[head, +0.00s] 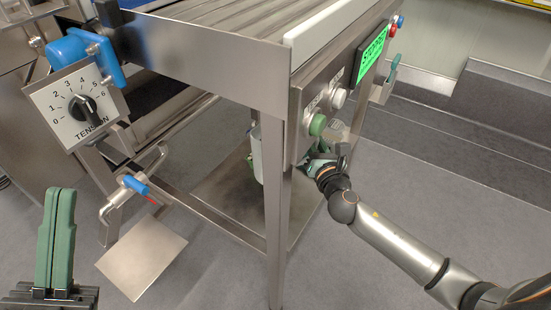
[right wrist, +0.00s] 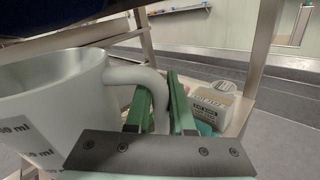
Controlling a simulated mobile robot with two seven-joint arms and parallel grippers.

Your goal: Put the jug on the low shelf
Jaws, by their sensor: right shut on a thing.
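The jug, white with ml marks, shows large at the left of the right wrist view (right wrist: 50,100). In the head view the jug (head: 257,152) is partly hidden behind the table's front leg. My right gripper (right wrist: 160,90) is shut on the jug's handle, with a green finger on each side. In the head view it is partly hidden by the control panel. The low shelf (head: 215,205) is the steel plate under the conveyor table. The jug is upright over it; whether it touches cannot be told. My left gripper (head: 60,195) is shut and empty at the lower left.
The front leg (head: 278,210) and the control panel (head: 320,105) stand close to my right arm. A tension dial (head: 80,104) and a handled valve (head: 133,184) are at the left.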

